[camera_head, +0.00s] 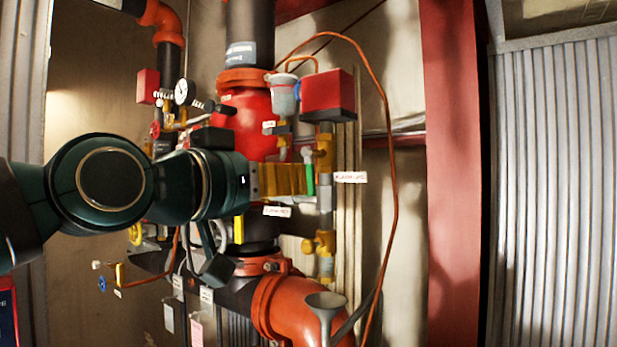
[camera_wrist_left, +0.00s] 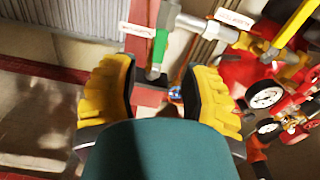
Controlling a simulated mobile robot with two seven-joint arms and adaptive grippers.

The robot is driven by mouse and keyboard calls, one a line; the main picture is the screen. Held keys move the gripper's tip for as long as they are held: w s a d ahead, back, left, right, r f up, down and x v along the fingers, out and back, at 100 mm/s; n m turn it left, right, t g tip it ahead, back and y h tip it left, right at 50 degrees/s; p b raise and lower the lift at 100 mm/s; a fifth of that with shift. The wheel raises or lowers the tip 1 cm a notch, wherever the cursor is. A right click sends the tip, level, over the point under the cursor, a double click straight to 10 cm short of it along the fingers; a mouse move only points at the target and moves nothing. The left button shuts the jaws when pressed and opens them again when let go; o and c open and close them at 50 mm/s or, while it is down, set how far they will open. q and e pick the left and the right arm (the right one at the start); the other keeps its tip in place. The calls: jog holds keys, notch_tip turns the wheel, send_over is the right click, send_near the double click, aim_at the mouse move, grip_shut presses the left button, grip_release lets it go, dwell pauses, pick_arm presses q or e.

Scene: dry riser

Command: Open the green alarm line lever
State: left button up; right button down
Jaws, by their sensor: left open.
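The green alarm line lever (camera_head: 309,179) is a short bright green handle on the brass and grey alarm pipe, beside a white label (camera_head: 350,177). My left gripper (camera_head: 302,180) reaches in from the left with its yellow ribbed fingers close to the lever. In the left wrist view the lever (camera_wrist_left: 160,46) stands ahead of the gap between the two spread fingers of my left gripper (camera_wrist_left: 158,70). The fingers are open, one on each side of the lever's line, with no grip on it visible. My right gripper is not in view.
An orange cable (camera_head: 391,150) loops to the right. Yellow-handled valves and gauges (camera_wrist_left: 266,97) crowd the pipes. A red column (camera_head: 453,170) stands further right.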

aim_at(310, 182)
pick_arm(q)
jog(key=p+x, duration=0.1)
jog(key=x, duration=0.6)
jog(key=shift+w+d, duration=0.2)
jog(key=shift+w, duration=0.05)
grip_shut()
